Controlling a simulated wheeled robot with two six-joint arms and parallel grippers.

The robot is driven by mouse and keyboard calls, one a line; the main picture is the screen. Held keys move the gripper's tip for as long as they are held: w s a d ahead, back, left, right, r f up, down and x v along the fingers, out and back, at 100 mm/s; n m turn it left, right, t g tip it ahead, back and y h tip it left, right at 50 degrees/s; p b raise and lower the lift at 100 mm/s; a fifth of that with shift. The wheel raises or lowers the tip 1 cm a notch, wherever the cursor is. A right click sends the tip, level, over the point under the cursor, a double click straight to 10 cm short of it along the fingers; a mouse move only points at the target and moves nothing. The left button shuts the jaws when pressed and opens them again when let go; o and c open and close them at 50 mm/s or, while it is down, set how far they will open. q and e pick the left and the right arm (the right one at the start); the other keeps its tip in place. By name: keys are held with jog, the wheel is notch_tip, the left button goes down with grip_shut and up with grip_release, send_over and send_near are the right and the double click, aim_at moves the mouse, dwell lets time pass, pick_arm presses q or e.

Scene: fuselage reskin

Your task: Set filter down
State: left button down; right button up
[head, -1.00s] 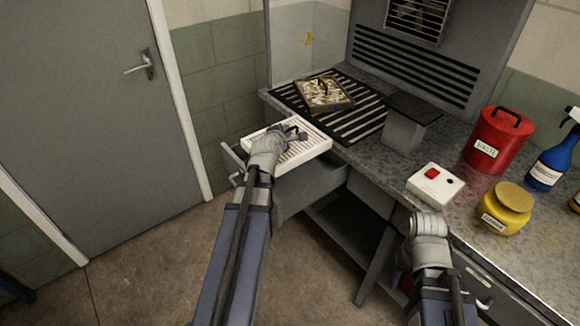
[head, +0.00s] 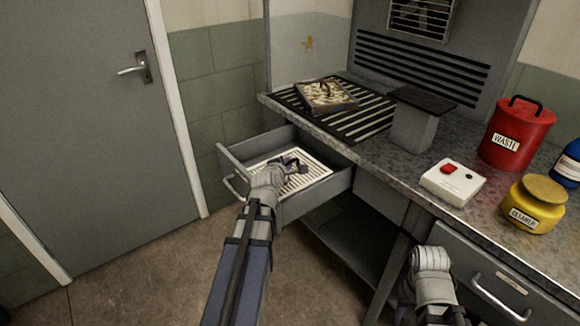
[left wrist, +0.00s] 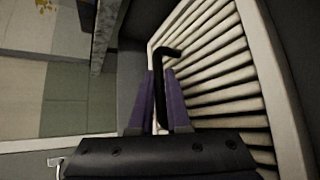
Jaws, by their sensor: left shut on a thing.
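A white pleated filter (head: 318,172) with a pale frame is inside the open drawer (head: 318,196) at the left end of the bench. My left gripper (head: 298,164) is shut on the filter's black handle. The left wrist view shows the dark handle (left wrist: 160,90) between the purple fingers (left wrist: 158,102) and the white slats of the filter (left wrist: 215,75) beside them. I cannot tell whether the filter touches the drawer floor. My right arm shows at the lower right, but its fingers do not show.
A dirty brown filter (head: 325,96) lies on the slotted grille (head: 352,122) on the bench. A grey block with a dark top (head: 420,108), a white switch box (head: 452,183), a red waste can (head: 517,135) and a yellow cleaner jar (head: 534,203) stand to the right.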

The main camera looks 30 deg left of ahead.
aim_at(293, 157)
pick_arm(q)
jog(key=shift+w+a+r, duration=0.1)
jog(key=shift+w+a, duration=0.05)
jog(key=shift+w, duration=0.35)
jog(key=w, duration=0.2)
jog(key=shift+w+a, duration=0.4)
jog(key=shift+w+f+b, duration=0.2)
jog(key=shift+f+b, duration=0.25)
jog(key=shift+f, duration=0.05)
jog(key=shift+s+f, duration=0.1)
jog(key=shift+s, duration=0.05)
jog(key=shift+f+b, duration=0.15)
jog(key=shift+b, duration=0.15)
jog(key=c, duration=0.9)
grip_release()
